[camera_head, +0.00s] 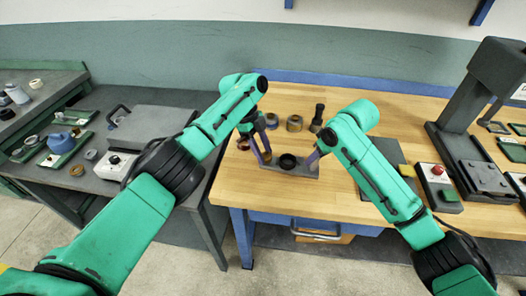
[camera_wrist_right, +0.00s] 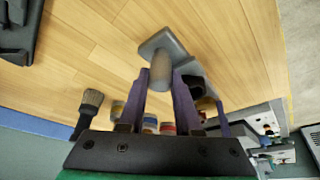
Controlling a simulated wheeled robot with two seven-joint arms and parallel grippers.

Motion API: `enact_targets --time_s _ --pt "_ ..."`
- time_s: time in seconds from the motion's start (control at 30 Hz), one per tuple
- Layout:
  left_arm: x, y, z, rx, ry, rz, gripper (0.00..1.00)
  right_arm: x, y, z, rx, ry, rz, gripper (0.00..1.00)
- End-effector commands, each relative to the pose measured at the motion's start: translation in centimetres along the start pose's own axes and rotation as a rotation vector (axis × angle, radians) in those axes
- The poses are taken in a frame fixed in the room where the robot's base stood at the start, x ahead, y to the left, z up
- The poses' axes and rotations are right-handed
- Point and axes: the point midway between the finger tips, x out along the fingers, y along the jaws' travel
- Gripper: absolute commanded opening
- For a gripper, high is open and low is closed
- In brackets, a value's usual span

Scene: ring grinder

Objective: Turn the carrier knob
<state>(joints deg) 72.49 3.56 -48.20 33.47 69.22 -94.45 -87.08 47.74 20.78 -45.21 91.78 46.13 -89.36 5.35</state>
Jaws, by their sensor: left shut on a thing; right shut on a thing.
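The carrier (camera_head: 300,170) is a grey block near the front edge of the wooden table, with a round black part (camera_head: 287,161) on its middle. My left gripper (camera_head: 264,157) is at its left end, shut on it; its exact grasp is hard to see. My right gripper (camera_head: 313,160) is at the right end. In the right wrist view, the fingers of my right gripper (camera_wrist_right: 160,85) are shut around an upright tan-grey cylinder, the carrier knob (camera_wrist_right: 161,69). The grey carrier (camera_wrist_right: 187,57) shows behind it. The knob is mostly hidden in the head view.
Several round pots (camera_head: 294,123) and a dark brush (camera_head: 318,114) stand just behind the carrier. A control box with a red button (camera_head: 437,171) and a dark press (camera_head: 480,160) stand to the right. A dark bench (camera_head: 150,130) with parts trays is at left.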

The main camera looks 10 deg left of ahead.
Motion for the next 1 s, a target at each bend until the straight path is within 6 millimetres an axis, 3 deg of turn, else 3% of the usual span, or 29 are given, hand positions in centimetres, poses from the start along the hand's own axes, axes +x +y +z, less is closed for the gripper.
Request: enact_targets --time_s 0.53,0.57,0.63,1.0 --pt "-0.02 0.15 0.02 0.032 -0.003 0.016 0.0 0.03 0.11 0.11 0.003 -0.003 0.002 0.0" --pt "-0.02 0.15 0.02 0.032 -0.003 0.016 0.5 0.03 0.11 0.11 0.003 -0.003 0.002 0.0" --pt "-0.01 0.16 0.02 0.032 -0.002 0.016 0.77 0.03 0.1 0.11 0.003 -0.003 0.002 0.0" --pt "-0.41 0.12 -0.22 0.034 0.0 0.015 0.77 0.02 0.04 0.05 0.002 -0.002 0.001 0.0"
